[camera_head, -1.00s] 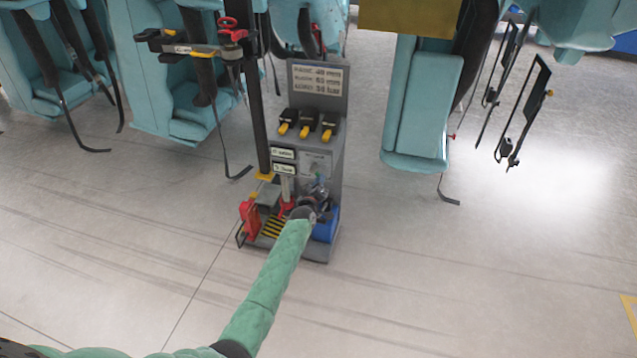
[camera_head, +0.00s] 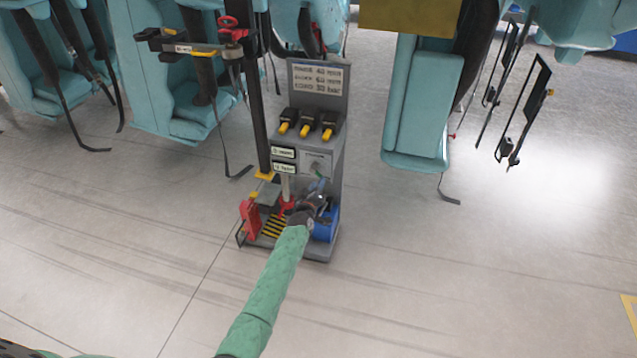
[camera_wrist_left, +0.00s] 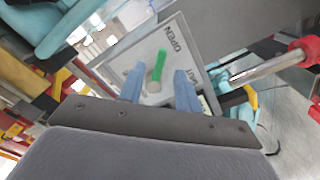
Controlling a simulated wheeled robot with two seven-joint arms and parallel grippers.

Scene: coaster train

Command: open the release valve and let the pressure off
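The release valve shows in the left wrist view as a short green lever (camera_wrist_left: 160,62) on a grey plate (camera_wrist_left: 120,68) with the word OPEN on it. In the head view the plate (camera_head: 319,159) is on the front of a grey machine (camera_head: 336,150). My left gripper (camera_head: 319,190) is just below and in front of the plate. In the left wrist view its two blue-grey fingers (camera_wrist_left: 159,82) are apart, one on each side of the lever, with gaps visible. The lever appears untouched. My right gripper is not in view.
Teal seats (camera_head: 421,105) hang on both sides. The floor (camera_head: 430,270) in front is clear.

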